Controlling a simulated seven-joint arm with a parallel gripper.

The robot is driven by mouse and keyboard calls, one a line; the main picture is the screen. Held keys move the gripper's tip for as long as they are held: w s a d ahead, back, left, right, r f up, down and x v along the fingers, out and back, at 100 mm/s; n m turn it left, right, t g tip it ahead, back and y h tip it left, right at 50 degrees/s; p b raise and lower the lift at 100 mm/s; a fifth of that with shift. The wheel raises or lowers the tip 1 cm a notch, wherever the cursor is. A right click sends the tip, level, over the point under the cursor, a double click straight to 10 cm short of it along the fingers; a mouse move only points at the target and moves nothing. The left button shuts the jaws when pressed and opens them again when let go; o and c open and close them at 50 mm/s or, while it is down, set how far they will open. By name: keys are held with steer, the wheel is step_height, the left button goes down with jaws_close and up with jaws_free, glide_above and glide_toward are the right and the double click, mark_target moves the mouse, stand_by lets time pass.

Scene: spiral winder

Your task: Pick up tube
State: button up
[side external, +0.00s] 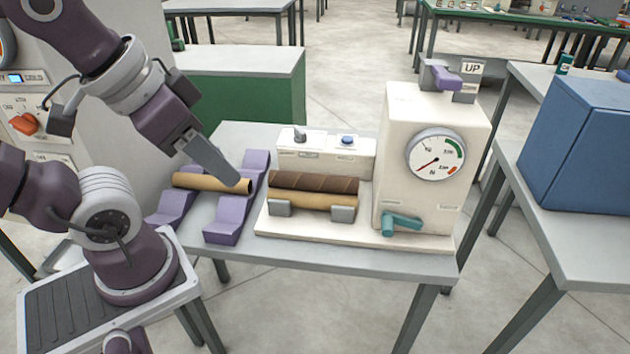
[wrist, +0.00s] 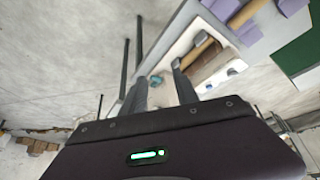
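A tan cardboard tube (side external: 208,183) lies across two purple cradles (side external: 222,229) at the left of the table. In the wrist view the tube (wrist: 248,12) shows at the upper right, clear of my fingers. My gripper (side external: 232,180) points down to the right and overlaps the tube's right part in the side view. In the wrist view my gripper (wrist: 160,76) has its two fingers apart with nothing between them. The gap between fingertips and tube is hard to judge.
The white winder (side external: 432,150) stands right of the cradles, with a dial, a teal crank (side external: 402,223) and a purple top lever (side external: 447,75) by an UP sign. A dark brown roll (side external: 315,183) lies behind a tan roll (side external: 312,201) on its base. The table's front strip (side external: 330,262) is clear.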

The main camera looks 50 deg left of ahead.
steer(key=o, duration=0.7)
steer(key=shift+o, duration=0.2)
